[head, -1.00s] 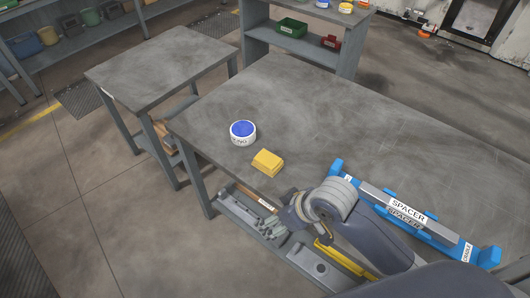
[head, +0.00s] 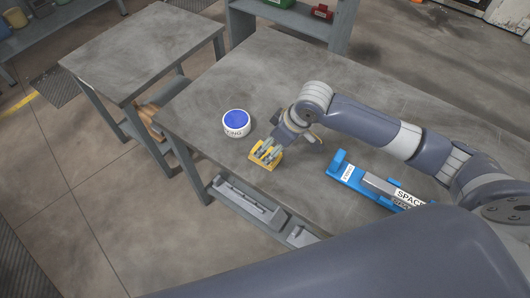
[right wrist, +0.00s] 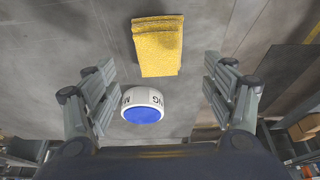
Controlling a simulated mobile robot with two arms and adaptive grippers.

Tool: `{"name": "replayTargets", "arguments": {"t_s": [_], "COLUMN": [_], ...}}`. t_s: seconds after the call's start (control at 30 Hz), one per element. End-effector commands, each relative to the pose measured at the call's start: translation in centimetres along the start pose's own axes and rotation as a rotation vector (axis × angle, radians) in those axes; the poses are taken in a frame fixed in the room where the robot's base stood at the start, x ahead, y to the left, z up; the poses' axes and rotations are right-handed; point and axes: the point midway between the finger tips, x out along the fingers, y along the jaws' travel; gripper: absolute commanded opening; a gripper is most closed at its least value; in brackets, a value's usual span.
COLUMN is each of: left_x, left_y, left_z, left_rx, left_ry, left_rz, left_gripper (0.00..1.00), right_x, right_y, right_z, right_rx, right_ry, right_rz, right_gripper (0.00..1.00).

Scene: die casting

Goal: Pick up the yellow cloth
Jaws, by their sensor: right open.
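The yellow cloth (head: 267,164), a folded pad, lies on the grey workbench (head: 215,95) near its front edge. In the right wrist view the cloth (right wrist: 157,45) is at top centre, between the lines of the two fingers and beyond their tips. My right gripper (head: 265,152) is over the cloth in the head view and hides part of it. In the right wrist view the gripper (right wrist: 157,76) is open and empty, its fingers wide apart. My left gripper is not in view.
A round white tub with a blue top (head: 236,122) stands just behind and left of the cloth; it also shows in the right wrist view (right wrist: 142,106). A blue fixture (head: 347,172) with a spacer bar lies to the right. A smaller table (head: 145,50) stands at left.

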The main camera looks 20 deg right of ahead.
Motion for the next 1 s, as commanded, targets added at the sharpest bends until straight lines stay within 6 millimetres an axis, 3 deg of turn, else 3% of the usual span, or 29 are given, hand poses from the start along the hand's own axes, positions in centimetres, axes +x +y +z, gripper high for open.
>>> {"name": "replayTargets", "arguments": {"t_s": [0.17,0.5,0.77,1.0], "left_x": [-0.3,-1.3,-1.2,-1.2], "left_y": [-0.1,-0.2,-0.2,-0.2], "left_z": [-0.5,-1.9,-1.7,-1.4], "left_rx": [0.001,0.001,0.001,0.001], "left_ry": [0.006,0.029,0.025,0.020], "left_rz": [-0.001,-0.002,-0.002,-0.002], "left_gripper": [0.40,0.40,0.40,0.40], "right_x": [1.2,5.5,5.9,5.9], "right_y": [-0.1,-0.1,-0.1,-0.1], "right_z": [0.1,0.4,0.4,0.4], "right_rx": [0.000,-0.001,-0.003,-0.002], "right_ry": [-0.002,-0.001,0.000,0.000], "right_rz": [-0.002,0.000,0.001,0.001], "right_gripper": [0.77,0.77,0.77,0.31]}}
